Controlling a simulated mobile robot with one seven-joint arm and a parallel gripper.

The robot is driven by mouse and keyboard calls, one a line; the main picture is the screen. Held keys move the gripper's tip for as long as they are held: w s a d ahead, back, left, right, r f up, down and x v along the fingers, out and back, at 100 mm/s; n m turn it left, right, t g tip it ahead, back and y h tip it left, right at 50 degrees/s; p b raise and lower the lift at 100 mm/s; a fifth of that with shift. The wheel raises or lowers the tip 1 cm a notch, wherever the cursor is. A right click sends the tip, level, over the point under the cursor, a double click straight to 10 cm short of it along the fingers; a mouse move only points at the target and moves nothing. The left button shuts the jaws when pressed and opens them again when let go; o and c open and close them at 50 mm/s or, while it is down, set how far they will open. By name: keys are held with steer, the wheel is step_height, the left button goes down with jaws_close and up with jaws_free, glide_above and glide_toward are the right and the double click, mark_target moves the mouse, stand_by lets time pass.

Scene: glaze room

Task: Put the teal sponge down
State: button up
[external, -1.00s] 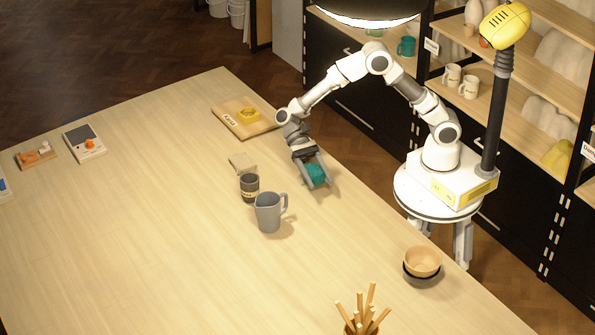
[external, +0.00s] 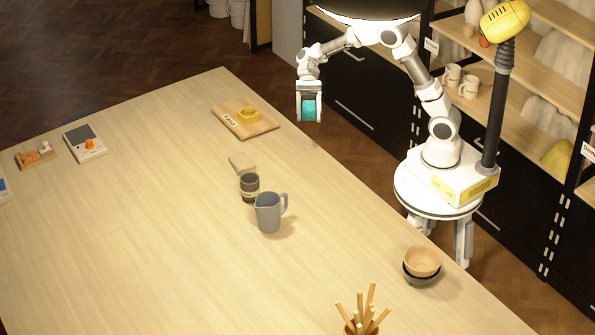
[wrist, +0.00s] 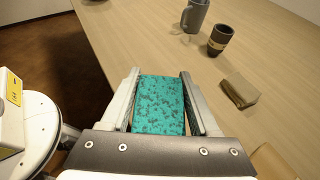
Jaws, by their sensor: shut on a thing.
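The teal sponge (external: 309,107) is held between the fingers of my gripper (external: 309,116), which is shut on it. In the external view my gripper points down and holds the sponge raised, in line with the table's right edge near the wooden tray; its exact height is hard to tell. In the wrist view the speckled teal sponge (wrist: 159,105) fills the space between the two fingers of my gripper (wrist: 160,78). The table (external: 150,220) lies to the left of my gripper.
A tan block (external: 242,162), a dark cup (external: 249,187) and a grey jug (external: 268,213) stand nearer. Stacked bowls (external: 422,263) sit at the right. The table's left middle is clear.

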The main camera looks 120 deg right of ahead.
steer(key=shift+m+t+h, duration=0.6)
steer(key=shift+m+t, duration=0.2)
steer(key=shift+t, duration=0.1)
steer(key=s+d, duration=0.2)
steer(key=d, duration=0.1)
steer(key=shift+s+d, duration=0.15)
steer(key=shift+d, duration=0.1)
steer(key=shift+d+f, duration=0.15)
steer(key=shift+f, duration=0.05)
steer(key=b, duration=0.3)
glide_above(295, 159)
step_height(295, 159, down, 7)
steer(key=shift+r, duration=0.2)
steer(key=shift+f+b, duration=0.4)
steer(key=shift+f, duration=1.55)
steer(key=shift+f, duration=0.15)
steer(key=o, duration=1.3)
steer(key=shift+o, duration=0.2)
